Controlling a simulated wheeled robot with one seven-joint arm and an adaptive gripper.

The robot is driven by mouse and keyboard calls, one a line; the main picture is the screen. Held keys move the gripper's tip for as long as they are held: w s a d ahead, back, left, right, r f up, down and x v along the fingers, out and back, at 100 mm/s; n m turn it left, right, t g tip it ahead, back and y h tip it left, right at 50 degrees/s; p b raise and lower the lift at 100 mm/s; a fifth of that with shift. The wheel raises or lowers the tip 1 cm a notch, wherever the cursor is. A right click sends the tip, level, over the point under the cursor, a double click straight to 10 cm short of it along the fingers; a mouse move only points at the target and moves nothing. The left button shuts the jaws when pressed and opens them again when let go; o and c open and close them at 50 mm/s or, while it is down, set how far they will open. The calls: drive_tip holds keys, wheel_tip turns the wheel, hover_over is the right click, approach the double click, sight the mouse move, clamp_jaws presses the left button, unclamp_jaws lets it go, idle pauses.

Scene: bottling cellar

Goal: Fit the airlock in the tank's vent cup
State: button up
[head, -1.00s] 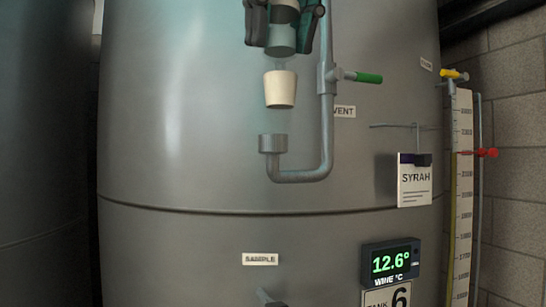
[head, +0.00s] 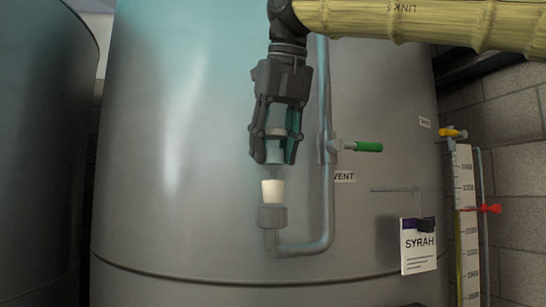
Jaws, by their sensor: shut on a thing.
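My gripper (head: 275,148) points down in front of the steel tank (head: 170,170) and is shut on the airlock (head: 274,150), a clear and teal-tinted body. The airlock's pale tapered bung (head: 273,191) hangs below the fingers, roughly upright. The bung's lower end is at the rim of the grey ribbed vent cup (head: 272,216). I cannot tell whether its tip is inside the cup or just in front of it. The cup sits on the short upturned end of the bent vent pipe (head: 327,200), beside the VENT label (head: 344,177).
A green-handled valve (head: 362,146) sticks out to the right of the pipe. A SYRAH card (head: 418,245) hangs from a rod further right. A level gauge (head: 466,220) with yellow and red handles stands at the right edge. Another tank (head: 45,150) is at the left.

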sight(273, 168)
drive_tip(key=shift+w+f, duration=0.2)
drive_tip(key=shift+w, duration=0.8)
drive_tip(key=shift+s+f+p, duration=0.15)
drive_tip(key=shift+f+p, duration=0.25)
drive_tip(key=shift+f, duration=0.3)
drive_tip(key=shift+s+f+p, duration=0.15)
drive_tip(key=shift+f+p, duration=0.2)
drive_tip(key=shift+f, duration=0.35)
drive_tip(key=shift+w+f, duration=0.15)
drive_tip(key=shift+f, duration=0.2)
drive_tip(key=o, duration=1)
drive_tip(key=shift+r, duration=0.1)
drive_tip(key=b+v, duration=0.3)
drive_tip(key=v, duration=0.9)
drive_tip(key=shift+a, duration=0.1)
